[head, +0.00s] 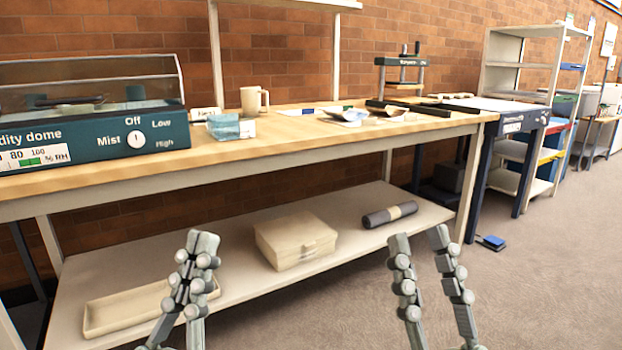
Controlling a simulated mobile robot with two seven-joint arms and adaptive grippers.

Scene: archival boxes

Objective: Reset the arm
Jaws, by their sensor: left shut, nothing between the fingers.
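My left gripper (203,243) points up at the bottom left of the head view. Its fingertips meet and nothing is between them. It shows in front of the lower shelf, over the right end of a shallow cream tray (125,308). My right gripper (419,238) points up at the bottom right, in front of the shelf edge and the floor. Its two fingers stand well apart with nothing between them. Most of both arms is out of view.
A wooden-topped workbench (330,125) holds a humidity dome (95,135), a mug (253,101) and a small press (402,75). On the lower shelf are a cream archival box (290,240) and a dark roll (390,214). Clear floor (550,270) lies to the right.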

